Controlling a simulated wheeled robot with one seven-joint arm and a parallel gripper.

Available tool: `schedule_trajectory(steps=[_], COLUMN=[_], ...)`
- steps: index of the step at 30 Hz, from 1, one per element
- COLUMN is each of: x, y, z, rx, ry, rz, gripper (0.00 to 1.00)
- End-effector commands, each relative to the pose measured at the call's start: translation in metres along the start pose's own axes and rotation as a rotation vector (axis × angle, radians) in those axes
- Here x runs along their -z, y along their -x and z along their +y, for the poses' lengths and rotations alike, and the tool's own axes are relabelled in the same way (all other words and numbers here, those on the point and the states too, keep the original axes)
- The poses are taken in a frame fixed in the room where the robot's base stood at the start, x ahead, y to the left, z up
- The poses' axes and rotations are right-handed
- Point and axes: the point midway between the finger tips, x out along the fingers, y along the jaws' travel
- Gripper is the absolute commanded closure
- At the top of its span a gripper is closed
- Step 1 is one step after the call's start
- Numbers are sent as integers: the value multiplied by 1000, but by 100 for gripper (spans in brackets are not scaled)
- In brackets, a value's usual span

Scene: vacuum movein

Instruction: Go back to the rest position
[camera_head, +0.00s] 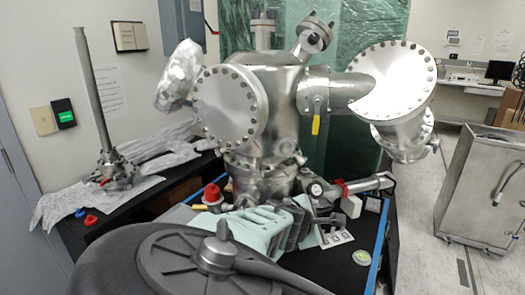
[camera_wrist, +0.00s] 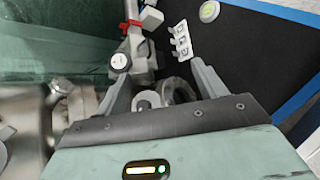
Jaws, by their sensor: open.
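My gripper (camera_head: 308,222) is at the end of my pale green wrist, low in front of the steel vacuum chamber (camera_head: 272,95) in the head view. In the wrist view my gripper (camera_wrist: 160,72) has its two grey fingers spread apart, with nothing held between them. A round gauge (camera_wrist: 120,62) shows by the left fingertip; whether it touches the finger I cannot tell. Metal fittings (camera_wrist: 165,93) show between the fingers, beyond them. Part of the bench behind my wrist is hidden.
The black bench (camera_head: 345,262) has a blue edge and holds a white switch plate (camera_head: 337,239) and a round green-white disc (camera_head: 361,257). A red knob (camera_head: 212,193) stands left of my gripper. A steel cabinet (camera_head: 482,185) stands right, with open floor between.

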Motion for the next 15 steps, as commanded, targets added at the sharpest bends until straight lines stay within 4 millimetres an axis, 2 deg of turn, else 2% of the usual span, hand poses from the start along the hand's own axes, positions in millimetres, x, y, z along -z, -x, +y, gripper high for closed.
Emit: schedule_trajectory(steps=[1, 3, 6, 10, 15], x=[-6, -9, -11, -10, -12], y=[-7, -10, -1, 25, 76], z=[-22, -54, -91, -126, -148], rx=[98, 225, 393, 587, 795], ry=[-59, -135, -235, -354, -487], rz=[14, 32, 59, 97, 155], gripper=[30, 30, 30, 30, 30])
